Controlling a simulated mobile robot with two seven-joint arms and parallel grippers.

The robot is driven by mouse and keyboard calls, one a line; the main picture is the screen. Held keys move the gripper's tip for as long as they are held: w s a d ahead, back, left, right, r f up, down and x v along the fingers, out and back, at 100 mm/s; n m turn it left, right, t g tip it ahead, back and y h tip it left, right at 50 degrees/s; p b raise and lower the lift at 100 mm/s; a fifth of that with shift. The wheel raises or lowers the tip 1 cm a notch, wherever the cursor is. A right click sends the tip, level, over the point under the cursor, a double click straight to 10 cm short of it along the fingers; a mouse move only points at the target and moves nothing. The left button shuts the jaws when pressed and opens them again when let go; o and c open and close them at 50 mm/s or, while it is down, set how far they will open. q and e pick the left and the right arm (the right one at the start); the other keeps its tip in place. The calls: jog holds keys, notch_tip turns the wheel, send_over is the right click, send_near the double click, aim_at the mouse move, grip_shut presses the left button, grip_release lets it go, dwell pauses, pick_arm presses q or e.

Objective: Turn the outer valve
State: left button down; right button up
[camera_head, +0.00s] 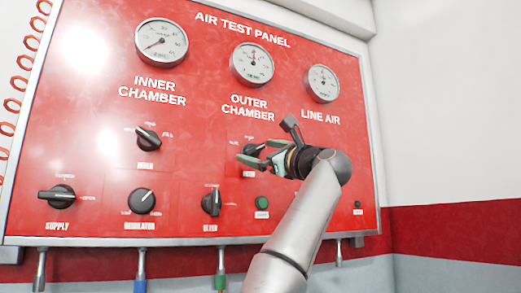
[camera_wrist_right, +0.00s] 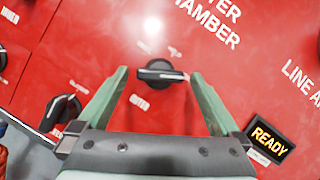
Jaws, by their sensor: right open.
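The outer valve is a black knob (camera_head: 255,149) under the OUTER CHAMBER label on the red panel, partly covered by my right gripper in the head view. In the right wrist view the outer valve (camera_wrist_right: 158,73) shows whole, its pale-edged handle lying almost level, with OUTER printed below. My right gripper (camera_head: 256,154) is open in front of it. In the right wrist view the green fingertips (camera_wrist_right: 158,74) stand on either side of the knob, with the handle's right end close to the right finger. I cannot tell whether they touch. My left gripper is not in view.
The inner valve (camera_head: 148,138) is to the left. Below are the supply knob (camera_head: 62,196), regulator knob (camera_head: 142,201), another black knob (camera_head: 211,202) and a green button (camera_head: 262,202). Three gauges sit above. A lit READY sign (camera_wrist_right: 268,139) shows in the right wrist view.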

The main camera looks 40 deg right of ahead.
jog(key=c, duration=1.3)
jog(key=shift+n, duration=0.3)
jog(key=n+y, duration=0.1)
jog(key=n, duration=0.1)
jog(key=n+y+p, duration=0.1)
jog(key=n, duration=0.1)
jog(key=shift+d+r+g, duration=0.15)
jog(key=shift+d+g, duration=0.05)
jog(key=shift+g, duration=0.1)
jog(key=shift+n+g+y+p, duration=0.55)
jog(key=shift+n+p, duration=0.2)
jog(key=shift+n, duration=1.15)
jog(key=o, duration=1.3)
